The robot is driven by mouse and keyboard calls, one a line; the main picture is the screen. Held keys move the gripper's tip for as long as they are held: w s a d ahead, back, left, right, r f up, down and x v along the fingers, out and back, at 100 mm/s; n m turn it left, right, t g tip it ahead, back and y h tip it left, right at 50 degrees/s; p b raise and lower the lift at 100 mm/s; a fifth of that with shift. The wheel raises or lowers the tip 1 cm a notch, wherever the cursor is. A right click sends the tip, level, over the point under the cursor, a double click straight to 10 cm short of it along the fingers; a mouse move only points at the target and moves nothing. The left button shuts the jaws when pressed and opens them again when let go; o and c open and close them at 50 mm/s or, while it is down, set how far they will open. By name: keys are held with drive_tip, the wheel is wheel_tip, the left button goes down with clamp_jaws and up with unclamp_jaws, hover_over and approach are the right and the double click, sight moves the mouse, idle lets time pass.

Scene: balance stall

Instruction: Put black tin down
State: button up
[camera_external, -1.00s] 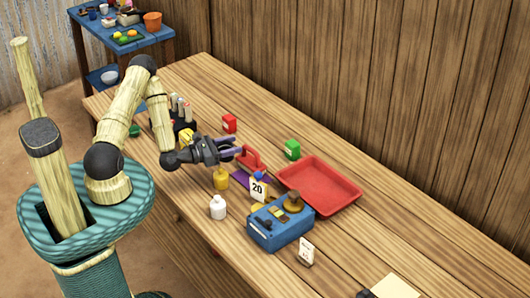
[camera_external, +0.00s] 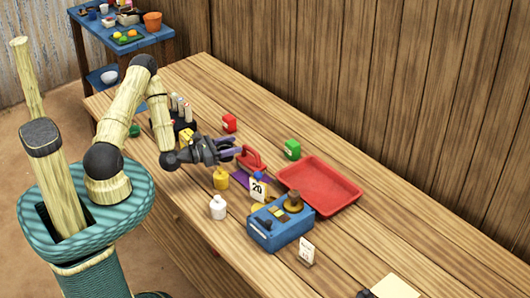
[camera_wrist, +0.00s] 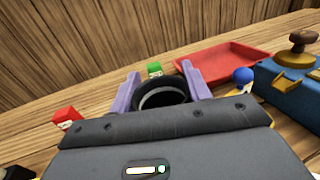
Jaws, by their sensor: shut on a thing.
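My gripper (camera_external: 232,150) is stretched out over the left-middle of the table in the external view. In the wrist view its two purple fingers (camera_wrist: 161,90) are shut on the black tin (camera_wrist: 162,96), one on each side. The tin shows as a dark round rim with a grey inside, and my wrist housing hides its lower part. In the external view I cannot make the tin out clearly at the fingers. I cannot tell whether its base touches the table.
A red tray (camera_external: 345,202) and a blue device (camera_external: 268,234) with a brown knob lie to the right.

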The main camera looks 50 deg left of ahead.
idle(0.3)
drive_tip(key=w+a+f+n+y+p, duration=0.3)
drive_tip(key=w+a+y+p, duration=0.1)
drive_tip(key=w+a, duration=0.7)
drive_tip(key=a+y, duration=0.1)
drive_tip(key=a, duration=0.1)
drive_tip(key=shift+a+t+p, duration=0.35)
drive_tip(key=shift+t+p, duration=0.05)
drive_tip(key=shift+f, duration=0.2)
wheel_tip(320, 180, down, 7)
drive_tip(key=b, duration=0.6)
drive_tip(key=shift+r, duration=0.2)
drive_tip(key=shift+f+b, duration=0.5)
drive_tip(key=shift+f, duration=0.05)
drive_tip(key=o, duration=1)
